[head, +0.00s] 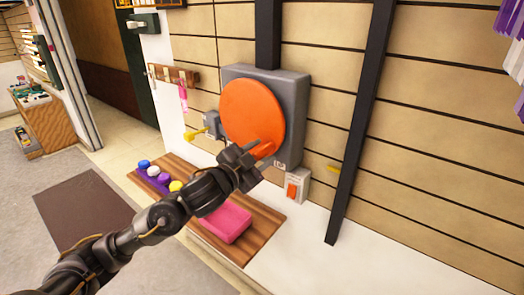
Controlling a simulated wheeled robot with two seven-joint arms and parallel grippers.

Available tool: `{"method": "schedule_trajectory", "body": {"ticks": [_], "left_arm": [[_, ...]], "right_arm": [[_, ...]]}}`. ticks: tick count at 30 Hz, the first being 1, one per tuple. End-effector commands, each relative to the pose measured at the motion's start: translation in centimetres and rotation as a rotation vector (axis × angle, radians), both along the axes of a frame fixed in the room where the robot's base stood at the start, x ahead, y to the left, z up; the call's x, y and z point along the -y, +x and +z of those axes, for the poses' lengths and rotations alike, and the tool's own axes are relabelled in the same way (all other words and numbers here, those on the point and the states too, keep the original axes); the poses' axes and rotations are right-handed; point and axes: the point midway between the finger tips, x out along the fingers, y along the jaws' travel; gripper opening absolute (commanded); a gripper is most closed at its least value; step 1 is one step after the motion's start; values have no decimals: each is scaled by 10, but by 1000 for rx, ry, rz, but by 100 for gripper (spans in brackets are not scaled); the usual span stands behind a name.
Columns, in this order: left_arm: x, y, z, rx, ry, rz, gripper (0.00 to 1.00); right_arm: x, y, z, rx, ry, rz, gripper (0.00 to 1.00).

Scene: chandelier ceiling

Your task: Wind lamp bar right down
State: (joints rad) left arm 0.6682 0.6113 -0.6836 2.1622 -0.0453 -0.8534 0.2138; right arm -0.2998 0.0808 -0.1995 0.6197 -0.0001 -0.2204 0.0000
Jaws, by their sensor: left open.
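A large orange disc (250,112), which looks like the winding wheel, is mounted on the front of a grey box (290,90) on the slatted wall. A short orange handle (264,148) sticks out near its lower right edge. My left gripper (247,152) is in front of the lower part of the disc, just left of the handle. It is open; I cannot tell whether it touches the handle. No lamp bar can be made out in this view. My right gripper is not in view.
A wooden board (262,222) below the wheel holds a pink block (222,222) and several coloured knobs. A switch box (297,187) with an orange rocker and a grey box with a yellow lever (196,134) flank the wheel. A dark post (360,125) stands at right.

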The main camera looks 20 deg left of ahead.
Motion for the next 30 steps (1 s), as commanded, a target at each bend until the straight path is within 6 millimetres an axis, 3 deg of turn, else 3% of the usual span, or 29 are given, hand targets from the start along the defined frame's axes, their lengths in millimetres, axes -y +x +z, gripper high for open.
{"method": "schedule_trajectory", "body": {"ticks": [12,23,30], "left_arm": [[4,9,0,0,0,0,44],[3,9,0,0,0,0,0],[4,9,0,-2,-3,-1,0]], "right_arm": [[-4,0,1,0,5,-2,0],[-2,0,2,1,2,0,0],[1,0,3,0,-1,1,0]]}}
